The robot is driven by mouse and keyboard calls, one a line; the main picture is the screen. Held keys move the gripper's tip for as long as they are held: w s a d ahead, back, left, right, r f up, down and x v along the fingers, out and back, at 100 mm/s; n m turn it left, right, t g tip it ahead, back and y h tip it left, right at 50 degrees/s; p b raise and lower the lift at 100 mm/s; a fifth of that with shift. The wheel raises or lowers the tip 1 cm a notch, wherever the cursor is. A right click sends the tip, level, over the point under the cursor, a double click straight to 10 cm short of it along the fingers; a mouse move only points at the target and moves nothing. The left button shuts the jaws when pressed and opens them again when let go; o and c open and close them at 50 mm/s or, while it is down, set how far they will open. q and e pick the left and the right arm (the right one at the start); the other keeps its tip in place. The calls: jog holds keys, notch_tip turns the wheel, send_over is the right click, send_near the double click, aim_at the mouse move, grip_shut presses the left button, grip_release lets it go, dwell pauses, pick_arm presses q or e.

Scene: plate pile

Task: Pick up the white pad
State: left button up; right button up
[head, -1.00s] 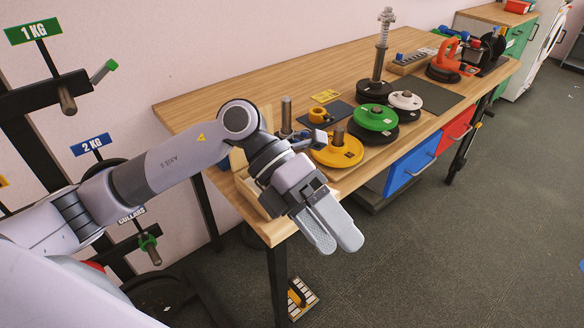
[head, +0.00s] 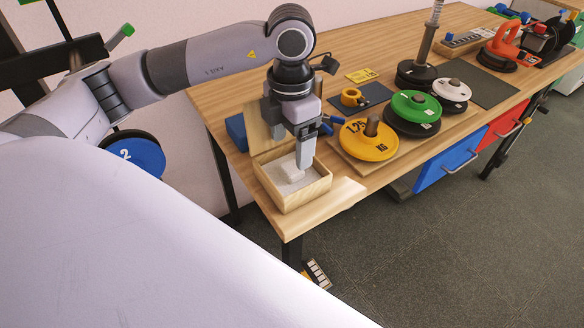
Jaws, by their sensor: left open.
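The small white pad (head: 291,173) lies in a small open wooden box (head: 306,196) at the table's near left corner. The box has a pale, whitish inside. My left gripper (head: 304,160) points down over the box, its fingertips right at the pad's right side in this view. It is open; I cannot tell whether the pad is between its fingers or whether they touch it. The fingers hide part of the pad. My right gripper is not in view.
The box's raised wooden lid (head: 266,130) stands behind it, near a blue object (head: 237,132). To the right, a yellow weight plate (head: 357,145), a green plate (head: 415,104) and a white plate (head: 452,91) sit on the wooden table (head: 230,95). The table's front edge is close.

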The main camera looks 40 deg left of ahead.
pick_arm(q)
jog(key=shift+f+p, duration=0.45)
jog(key=shift+f, duration=2.5)
jog(key=c, duration=1.1)
jog(key=shift+c, duration=0.2)
jog(key=shift+r, duration=0.1)
notch_tip(320, 180, up, 12)
jog(key=r, duration=0.1)
notch_tip(320, 180, up, 7)
send_over(291, 168)
jog(key=shift+p, duration=0.35)
